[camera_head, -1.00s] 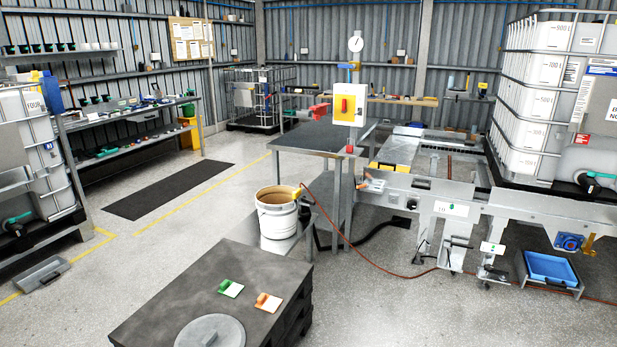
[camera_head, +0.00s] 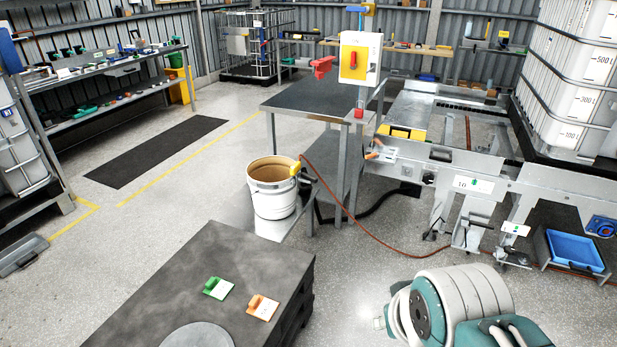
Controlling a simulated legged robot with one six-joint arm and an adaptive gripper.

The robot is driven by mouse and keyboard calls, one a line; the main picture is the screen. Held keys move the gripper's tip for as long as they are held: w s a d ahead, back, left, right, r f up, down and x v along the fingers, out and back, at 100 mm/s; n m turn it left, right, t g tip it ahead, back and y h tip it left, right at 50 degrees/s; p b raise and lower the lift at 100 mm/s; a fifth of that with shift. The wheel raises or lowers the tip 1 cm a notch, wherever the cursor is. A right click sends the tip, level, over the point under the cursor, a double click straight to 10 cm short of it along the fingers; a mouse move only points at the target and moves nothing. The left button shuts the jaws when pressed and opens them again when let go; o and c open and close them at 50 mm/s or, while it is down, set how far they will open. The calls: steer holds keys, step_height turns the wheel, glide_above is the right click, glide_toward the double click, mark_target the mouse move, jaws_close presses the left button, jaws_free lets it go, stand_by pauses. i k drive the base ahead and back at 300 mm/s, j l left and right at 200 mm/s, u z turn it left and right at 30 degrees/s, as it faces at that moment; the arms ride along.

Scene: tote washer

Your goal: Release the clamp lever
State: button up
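A small metal fitting with an orange-red handle (camera_head: 375,150) sits at the left end of the metal conveyor frame (camera_head: 450,160), beside the grey worktable (camera_head: 320,97). It looks like a clamp lever, but it is too small to tell its position. A red device (camera_head: 322,67) stands at the table's back, left of the yellow switch box with a red handle (camera_head: 359,58). Part of my arm, teal and grey, shows at the lower right, well in front of the conveyor. My gripper is not in view.
A white bucket (camera_head: 274,190) stands left of the table. A red-brown hose (camera_head: 350,215) crosses the floor to the conveyor. Open floor lies left of the bucket.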

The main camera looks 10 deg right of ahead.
mark_target(310, 177)
steer(key=i+l+u, duration=0.1)
steer(key=i+l, duration=0.7)
steer(key=i+l+u, duration=0.15)
steer(key=i+l, duration=0.7)
steer(key=i+l+u, duration=0.1)
steer(key=i+l, duration=0.8)
steer(key=l, duration=0.1)
